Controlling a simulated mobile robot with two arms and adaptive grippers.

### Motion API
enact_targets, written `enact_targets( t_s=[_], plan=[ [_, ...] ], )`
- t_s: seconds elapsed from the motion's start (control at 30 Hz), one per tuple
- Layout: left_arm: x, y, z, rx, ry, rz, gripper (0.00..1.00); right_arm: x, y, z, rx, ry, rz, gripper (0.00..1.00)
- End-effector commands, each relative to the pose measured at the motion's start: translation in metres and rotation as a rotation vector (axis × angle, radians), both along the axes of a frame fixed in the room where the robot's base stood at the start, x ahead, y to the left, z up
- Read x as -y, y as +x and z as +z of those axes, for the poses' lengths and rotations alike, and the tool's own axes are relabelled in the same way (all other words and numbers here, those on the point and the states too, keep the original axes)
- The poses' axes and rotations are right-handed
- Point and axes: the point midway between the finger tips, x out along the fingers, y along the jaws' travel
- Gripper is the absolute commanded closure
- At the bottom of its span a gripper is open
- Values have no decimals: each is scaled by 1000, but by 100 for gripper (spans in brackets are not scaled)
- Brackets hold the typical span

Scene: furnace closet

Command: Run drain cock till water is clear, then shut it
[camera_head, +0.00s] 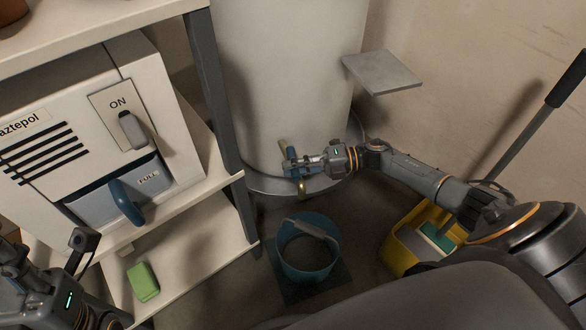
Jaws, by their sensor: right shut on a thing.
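The tall pale tank (285,80) stands at the back centre. A brass drain cock (301,187) sticks out low on its front, with blue and yellowish parts near the jaws. My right gripper (303,164) reaches in from the right and is shut on the drain cock, apparently at its blue part; the jaws partly hide it. A blue bucket (285,262) with a grey handle stands on the floor below the spout. I make out no water stream, and the water's clarity cannot be told. My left gripper (85,280) is at the lower left, partly cut off, away from the cock.
A shelf unit (222,95) on the left holds a white box (150,85) marked ON and FULL, with a blue handle. A green block (143,282) lies on its lower shelf. A grey ledge (382,72) juts above.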

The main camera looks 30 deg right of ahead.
Motion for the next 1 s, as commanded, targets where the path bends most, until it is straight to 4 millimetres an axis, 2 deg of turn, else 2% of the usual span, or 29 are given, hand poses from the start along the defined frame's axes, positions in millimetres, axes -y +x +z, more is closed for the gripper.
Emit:
enact_targets(
  t_s=[0.2, 0.23, 0.33, 0.73, 0.87, 1.0],
  plan=[
    [0, 0, 0, 0, 0, 0, 56, 2, 0, -1, -3, -4, -4, 100],
    [0, 0, 0, 0, 0, 0, 56, 2, 0, -1, -3, -4, -4, 77],
    [0, 0, 0, 1, 0, 0, 56, 2, 0, -1, -2, -3, -3, 57],
    [-1, 0, 0, 2, -3, 2, 56, 4, -2, -2, -4, -5, -3, 56],
    [-1, 0, 0, 1, -2, 2, 56, 15, -7, -1, -6, -6, -3, 56],
    [0, 0, 0, 1, -1, 1, 56, 36, -15, 3, -5, -5, -5, 56]
  ],
)
